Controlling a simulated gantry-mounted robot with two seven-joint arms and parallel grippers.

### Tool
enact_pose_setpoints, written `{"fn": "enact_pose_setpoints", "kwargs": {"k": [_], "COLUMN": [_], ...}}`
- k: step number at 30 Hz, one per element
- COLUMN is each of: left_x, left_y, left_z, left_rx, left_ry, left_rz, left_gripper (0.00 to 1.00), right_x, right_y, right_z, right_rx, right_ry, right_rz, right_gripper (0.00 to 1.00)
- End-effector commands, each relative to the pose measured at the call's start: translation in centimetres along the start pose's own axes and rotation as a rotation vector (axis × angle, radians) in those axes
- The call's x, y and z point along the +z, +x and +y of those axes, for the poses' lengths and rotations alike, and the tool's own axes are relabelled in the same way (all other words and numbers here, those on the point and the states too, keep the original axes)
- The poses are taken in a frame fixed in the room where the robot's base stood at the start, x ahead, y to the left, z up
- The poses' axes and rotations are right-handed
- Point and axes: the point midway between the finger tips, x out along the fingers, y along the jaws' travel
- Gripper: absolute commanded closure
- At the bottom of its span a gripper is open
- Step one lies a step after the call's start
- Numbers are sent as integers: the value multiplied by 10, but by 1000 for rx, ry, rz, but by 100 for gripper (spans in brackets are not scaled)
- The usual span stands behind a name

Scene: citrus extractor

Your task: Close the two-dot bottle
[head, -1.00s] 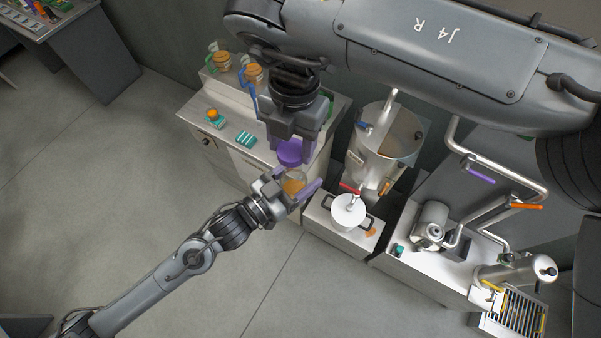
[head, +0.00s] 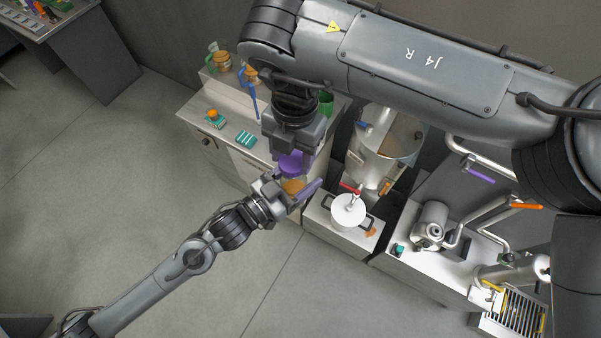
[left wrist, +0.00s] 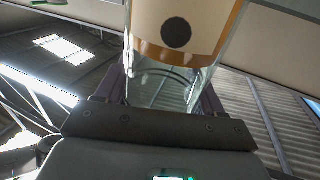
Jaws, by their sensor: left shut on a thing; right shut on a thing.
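The bottle (head: 291,187) is clear with orange contents, and my left gripper (head: 296,193) is shut on it in front of the counter. In the left wrist view the bottle (left wrist: 165,85) stands between the fingers; its pale label shows one black dot, and the rest of the label is cut off. A purple lid (head: 290,163) is held in my right gripper (head: 291,157), at the top of the bottle. The lid looks very close to the bottle mouth; I cannot tell whether it touches or is seated.
A counter (head: 190,112) behind holds orange-filled jars (head: 222,62), a teal item (head: 246,138) and a small orange-topped item (head: 213,117). A white lidded pot (head: 348,212) and a steel tank (head: 408,135) stand to the right. The floor at left is clear.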

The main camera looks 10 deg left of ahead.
Motion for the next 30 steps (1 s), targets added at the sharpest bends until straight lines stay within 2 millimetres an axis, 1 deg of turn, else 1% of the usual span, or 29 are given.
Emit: {"fn": "enact_pose_setpoints", "kwargs": {"k": [20,30], "left_x": [-1,-1], "left_y": [0,0], "left_z": [0,0], "left_rx": [0,0], "left_ry": [0,0], "left_rz": [2,2], "left_gripper": [87,87], "right_x": [1,3], "right_y": [0,15], "right_z": [0,0], "right_rx": [-1,-2], "right_ry": [1,0], "right_rz": [0,2], "right_gripper": [73,73]}}
